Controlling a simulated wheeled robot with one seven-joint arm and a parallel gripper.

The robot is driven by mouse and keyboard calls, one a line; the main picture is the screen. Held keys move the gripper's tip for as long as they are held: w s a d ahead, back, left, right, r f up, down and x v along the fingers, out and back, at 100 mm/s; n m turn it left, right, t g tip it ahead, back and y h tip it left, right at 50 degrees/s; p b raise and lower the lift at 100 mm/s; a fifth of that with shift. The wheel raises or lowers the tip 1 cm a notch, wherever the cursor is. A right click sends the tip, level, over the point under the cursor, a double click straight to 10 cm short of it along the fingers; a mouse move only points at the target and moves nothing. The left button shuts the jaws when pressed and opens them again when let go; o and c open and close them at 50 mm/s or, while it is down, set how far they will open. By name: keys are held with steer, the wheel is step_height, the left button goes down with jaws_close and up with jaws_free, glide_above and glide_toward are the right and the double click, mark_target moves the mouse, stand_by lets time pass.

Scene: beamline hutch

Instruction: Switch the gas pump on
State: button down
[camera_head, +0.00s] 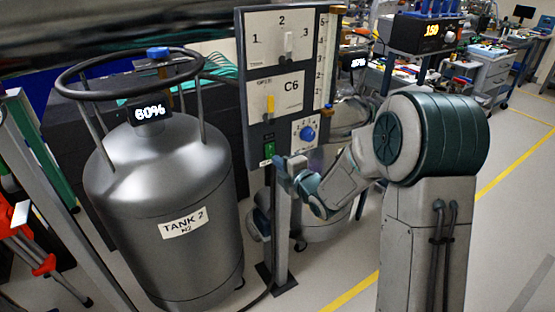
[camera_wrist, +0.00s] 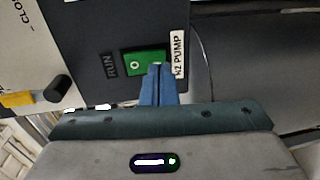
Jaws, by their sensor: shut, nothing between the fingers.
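The pump switch is a small green rocker (camera_head: 269,150) low on the dark control panel (camera_head: 255,90). In the wrist view the green switch (camera_wrist: 135,62) shows a white round mark, with a "RUN" label on one side and an "N2 PUMP" label (camera_wrist: 179,55) on the other. My gripper (camera_head: 279,163) is just below and right of the switch in the head view. In the wrist view its blue fingers (camera_wrist: 156,70) are shut, empty, and overlap the switch's lower right part. I cannot tell whether they touch it. The rocker's position is unclear.
A grey tank (camera_head: 165,200) marked "TANK 2 N2" reads 60% and stands left of the panel. Open floor lies at right.

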steer(key=shift+w+a+f, duration=0.1)
steer(key=shift+w+a, duration=0.25)
steer(key=shift+w, duration=0.2)
steer(key=shift+w+a+b, duration=0.1)
steer(key=shift+w+b, duration=0.05)
steer(key=shift+b, duration=0.8)
steer(key=shift+f, duration=0.1)
steer(key=f+b+v, duration=0.3)
steer(key=v, duration=1)
steer(key=shift+s+d+b, duration=0.35)
steer(key=shift+s+b, duration=0.05)
